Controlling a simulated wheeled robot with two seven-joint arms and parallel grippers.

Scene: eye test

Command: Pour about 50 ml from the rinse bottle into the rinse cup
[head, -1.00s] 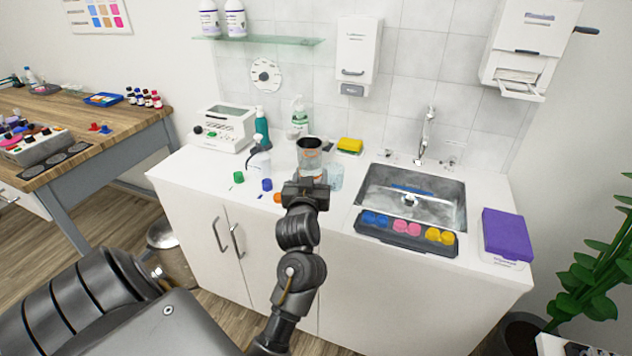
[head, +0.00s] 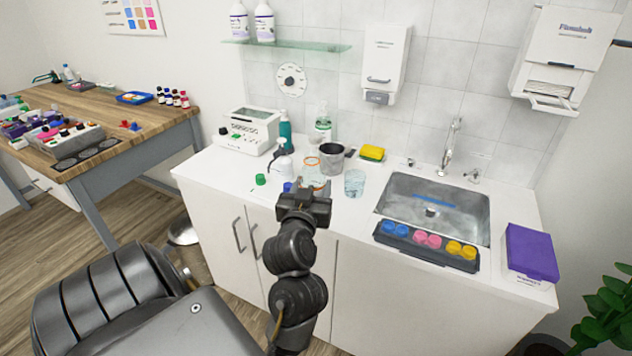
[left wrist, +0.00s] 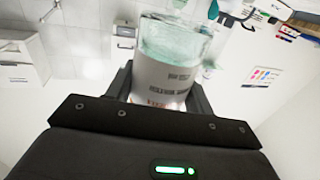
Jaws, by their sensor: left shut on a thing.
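My left gripper (head: 305,196) is shut on a clear bottle (head: 316,176) with an orange ring at its top, which I take to be the rinse bottle. In the left wrist view the bottle (left wrist: 165,75) shows a white printed label and pale greenish liquid towards its base. It looks roughly upright. Its lower part is hidden behind the gripper in the head view, so I cannot tell if it touches the counter. A clear, bluish cup (head: 355,183), likely the rinse cup, stands to its right, apart from it. My right gripper is not in view.
A dark grey beaker (head: 332,158) stands just behind the bottle. A white wash bottle (head: 283,166), a green cap (head: 260,180) and a blue cap (head: 287,187) are left.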

